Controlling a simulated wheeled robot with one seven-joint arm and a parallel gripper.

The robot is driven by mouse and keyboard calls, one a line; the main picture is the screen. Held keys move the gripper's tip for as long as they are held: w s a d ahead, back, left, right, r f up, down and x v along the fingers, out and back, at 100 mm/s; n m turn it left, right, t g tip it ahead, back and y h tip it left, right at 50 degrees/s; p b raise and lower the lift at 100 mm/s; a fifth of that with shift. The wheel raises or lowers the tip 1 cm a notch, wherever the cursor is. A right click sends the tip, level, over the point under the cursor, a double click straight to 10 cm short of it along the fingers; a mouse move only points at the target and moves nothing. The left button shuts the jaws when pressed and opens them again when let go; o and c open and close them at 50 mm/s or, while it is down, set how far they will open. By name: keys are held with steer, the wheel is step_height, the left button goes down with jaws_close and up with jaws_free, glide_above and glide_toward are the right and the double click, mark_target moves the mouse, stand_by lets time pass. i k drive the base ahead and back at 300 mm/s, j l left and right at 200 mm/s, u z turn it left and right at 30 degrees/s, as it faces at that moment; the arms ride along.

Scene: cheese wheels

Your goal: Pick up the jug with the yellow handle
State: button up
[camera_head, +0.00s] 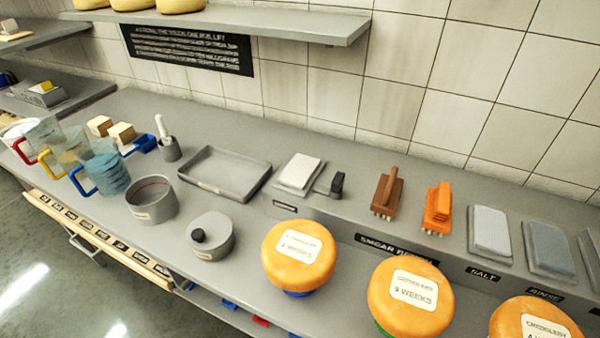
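The jug with the yellow handle (72,148) stands on the grey counter at the left. It is see-through, and its yellow handle points to the left and front. A jug with a red handle (42,132) stands just behind and left of it. A jug with a blue handle (108,175) and blue-tinted contents stands just in front and right of it. The jugs overlap in the picture, so I cannot tell how wide the gaps are. My gripper is not in view.
A round grey pot (152,203), a lidded pot (210,240) and a grey tray (223,178) stand right of the jugs. Pale blocks (121,134) and a blue scoop (143,144) lie behind them. Orange cheese wheels (298,258) line the front right. A shelf (300,28) overhangs the back.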

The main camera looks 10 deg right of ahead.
mark_target(64, 144)
steer(key=i+j, duration=0.15)
steer(key=j, duration=0.2)
steer(key=i+j, duration=0.15)
steer(key=j, duration=0.25)
steer(key=i+j+u, duration=0.1)
steer(key=j, duration=0.25)
steer(key=i+j, duration=0.15)
steer(key=j, duration=0.2)
steer(key=i+j, duration=0.15)
steer(key=j, duration=0.2)
steer(key=i+j+u, duration=0.1)
steer(key=j, duration=0.3)
steer(key=i, duration=0.05)
